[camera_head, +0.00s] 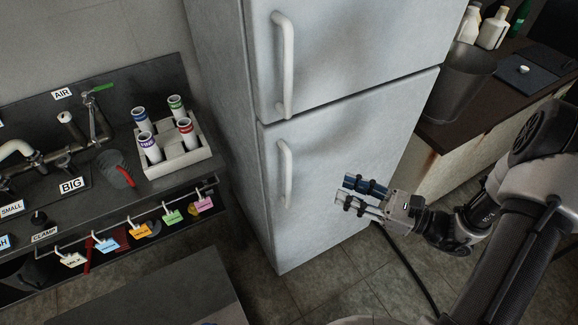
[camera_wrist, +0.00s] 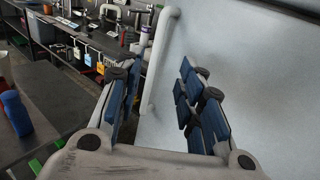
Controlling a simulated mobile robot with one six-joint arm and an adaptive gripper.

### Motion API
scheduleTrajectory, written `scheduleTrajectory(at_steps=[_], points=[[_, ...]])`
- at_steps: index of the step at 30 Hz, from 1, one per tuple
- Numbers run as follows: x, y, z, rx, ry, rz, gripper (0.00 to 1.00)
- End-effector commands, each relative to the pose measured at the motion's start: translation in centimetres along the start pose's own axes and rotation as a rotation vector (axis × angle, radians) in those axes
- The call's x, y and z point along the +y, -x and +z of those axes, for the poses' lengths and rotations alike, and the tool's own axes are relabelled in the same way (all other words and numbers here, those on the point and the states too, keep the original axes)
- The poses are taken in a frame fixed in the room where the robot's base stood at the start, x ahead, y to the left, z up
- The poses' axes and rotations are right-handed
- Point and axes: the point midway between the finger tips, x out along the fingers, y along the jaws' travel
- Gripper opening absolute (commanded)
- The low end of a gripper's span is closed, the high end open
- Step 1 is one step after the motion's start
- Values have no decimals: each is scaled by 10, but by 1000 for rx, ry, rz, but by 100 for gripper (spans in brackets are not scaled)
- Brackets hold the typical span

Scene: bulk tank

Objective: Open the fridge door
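The fridge (camera_head: 340,120) stands in the middle of the head view with an upper and a lower door, both shut. The upper door has a long white vertical handle (camera_head: 284,65). The lower door (camera_head: 365,150) has a shorter white vertical handle (camera_head: 286,174) near its left edge. My gripper (camera_head: 349,194) is in front of the lower door, to the right of that handle and apart from it. In the wrist view my gripper (camera_wrist: 158,95) is open and empty, its blue-padded fingers spread. A white handle (camera_wrist: 158,60) shows beyond and between the fingers.
A dark bench with pipes and a white rack (camera_head: 178,150) of tubes stands left of the fridge. Coloured tags (camera_head: 140,234) hang from its front rail. On the right, a dark counter (camera_head: 480,115) holds a grey bin (camera_head: 460,85) and bottles. A black cable lies on the floor.

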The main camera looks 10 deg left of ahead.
Motion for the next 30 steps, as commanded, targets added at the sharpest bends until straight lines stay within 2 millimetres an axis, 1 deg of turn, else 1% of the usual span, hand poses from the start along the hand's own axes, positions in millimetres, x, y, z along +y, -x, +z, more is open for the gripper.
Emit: scheduleTrajectory(at_steps=[5,12,18,21,24,30], points=[[2,-33,-2,2,2,9,35],[4,-86,-2,3,2,11,35],[3,-128,-2,3,3,10,35],[3,-144,-2,2,4,9,35],[2,-156,-1,3,4,7,35],[2,-166,0,3,2,5,35]])
